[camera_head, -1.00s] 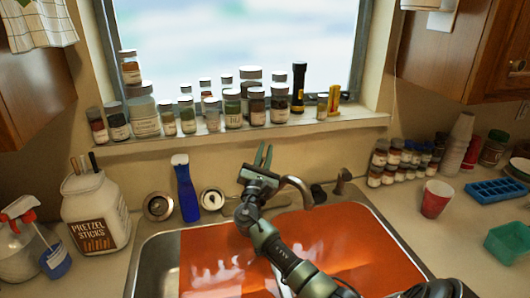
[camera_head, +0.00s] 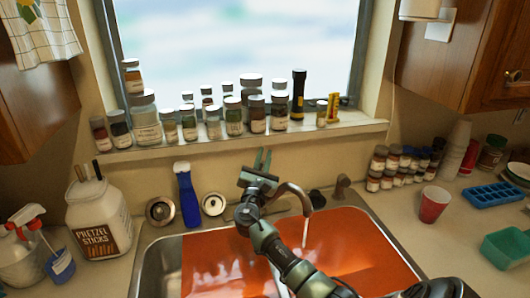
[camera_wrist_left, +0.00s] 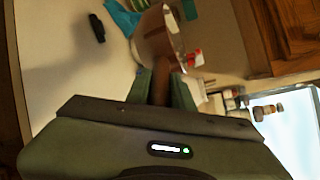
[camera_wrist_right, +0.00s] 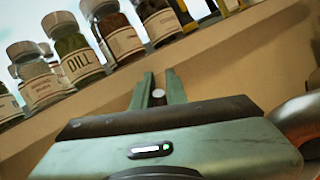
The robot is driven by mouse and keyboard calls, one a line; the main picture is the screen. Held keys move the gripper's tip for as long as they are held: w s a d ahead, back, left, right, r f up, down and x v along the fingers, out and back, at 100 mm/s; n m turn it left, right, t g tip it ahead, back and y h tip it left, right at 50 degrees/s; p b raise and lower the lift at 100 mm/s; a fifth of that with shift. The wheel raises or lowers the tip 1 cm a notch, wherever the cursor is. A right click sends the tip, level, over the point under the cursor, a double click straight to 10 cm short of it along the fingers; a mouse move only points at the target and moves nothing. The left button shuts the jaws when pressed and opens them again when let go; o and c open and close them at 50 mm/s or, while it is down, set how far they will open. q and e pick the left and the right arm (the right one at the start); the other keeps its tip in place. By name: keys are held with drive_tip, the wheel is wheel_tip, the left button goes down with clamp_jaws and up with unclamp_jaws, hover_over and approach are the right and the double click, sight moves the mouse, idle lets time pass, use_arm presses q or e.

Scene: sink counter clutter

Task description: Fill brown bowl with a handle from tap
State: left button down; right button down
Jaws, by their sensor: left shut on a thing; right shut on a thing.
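The brown bowl (camera_wrist_left: 155,40) shows in the left wrist view, tilted in that picture. My left gripper (camera_wrist_left: 162,88) is shut on its brown handle (camera_wrist_left: 161,80). Neither the bowl nor the left gripper shows in the head view. The tap (camera_head: 296,190) arches over the sink (camera_head: 340,245), and a thin stream of water (camera_head: 305,230) falls from its spout. My right gripper (camera_head: 262,160) is behind and left of the spout. In the right wrist view its fingers are around a small pale round knob (camera_wrist_right: 158,97), apparently part of the tap; the contact is hard to see.
Spice jars (camera_head: 233,115) line the window sill close above my right gripper. A red cup (camera_head: 433,204) and a green container (camera_head: 505,248) stand on the right counter.

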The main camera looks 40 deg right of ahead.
use_arm(q)
drive_tip(key=shift+r, duration=0.7)
use_arm(e)
drive_tip(key=shift+w, duration=0.2)
drive_tip(key=c, duration=1.4)
unclamp_jaws()
use_arm(q)
drive_tip(key=shift+f, duration=0.1)
